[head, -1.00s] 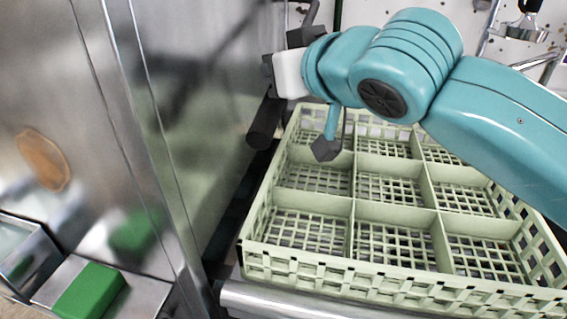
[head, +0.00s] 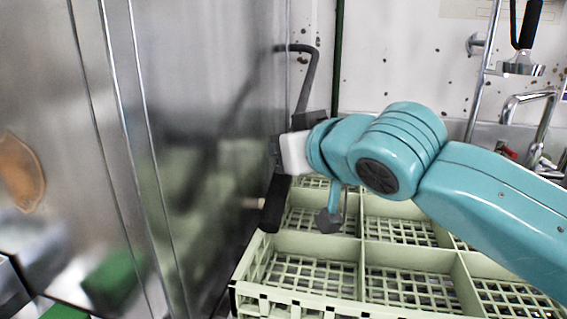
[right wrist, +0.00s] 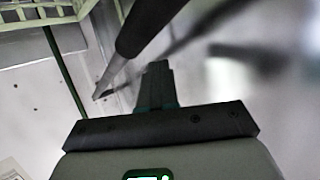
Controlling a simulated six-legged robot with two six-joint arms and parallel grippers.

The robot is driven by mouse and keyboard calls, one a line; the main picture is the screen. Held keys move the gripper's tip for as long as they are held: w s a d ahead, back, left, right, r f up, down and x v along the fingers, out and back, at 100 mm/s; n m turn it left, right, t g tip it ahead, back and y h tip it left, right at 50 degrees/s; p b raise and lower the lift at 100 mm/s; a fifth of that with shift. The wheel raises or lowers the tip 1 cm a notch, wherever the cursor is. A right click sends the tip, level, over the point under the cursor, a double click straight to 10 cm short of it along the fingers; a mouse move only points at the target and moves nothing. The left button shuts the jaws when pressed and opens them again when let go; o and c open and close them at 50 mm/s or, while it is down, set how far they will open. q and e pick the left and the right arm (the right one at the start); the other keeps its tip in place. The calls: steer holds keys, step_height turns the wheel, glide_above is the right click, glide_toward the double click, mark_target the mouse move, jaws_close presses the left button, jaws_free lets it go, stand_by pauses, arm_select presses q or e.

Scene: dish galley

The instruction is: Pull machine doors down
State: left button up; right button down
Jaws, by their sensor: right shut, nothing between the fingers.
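The steel machine door (head: 190,130) fills the left of the head view as a tall shiny panel. Its lever handle (head: 310,80) is a dark bar running down from the door's far edge to a black grip (head: 272,208). The grip also shows in the right wrist view (right wrist: 148,22), just past my fingertips. My right gripper (head: 277,152) is shut and empty beside the handle, hiding part of it in the head view. Its closed fingers show in the right wrist view (right wrist: 157,78). I cannot tell whether they touch the handle. My left gripper is not in view.
A pale green divided dish rack (head: 365,256) lies below my right arm, close to the door. A spotted white wall (head: 390,60) stands behind, with a tap (head: 530,105) and a black-handled sprayer (head: 525,45) at the right. Green shapes on the steel look like reflections.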

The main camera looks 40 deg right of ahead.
steer(key=shift+r+p, duration=0.4)
steer(key=shift+r, duration=0.4)
steer(key=shift+s+a+r, duration=0.1)
steer(key=shift+s+r, duration=0.05)
steer(key=shift+s, duration=0.3)
steer(key=p+v, duration=0.1)
steer(key=v, duration=0.8)
steer(key=shift+p, duration=0.3)
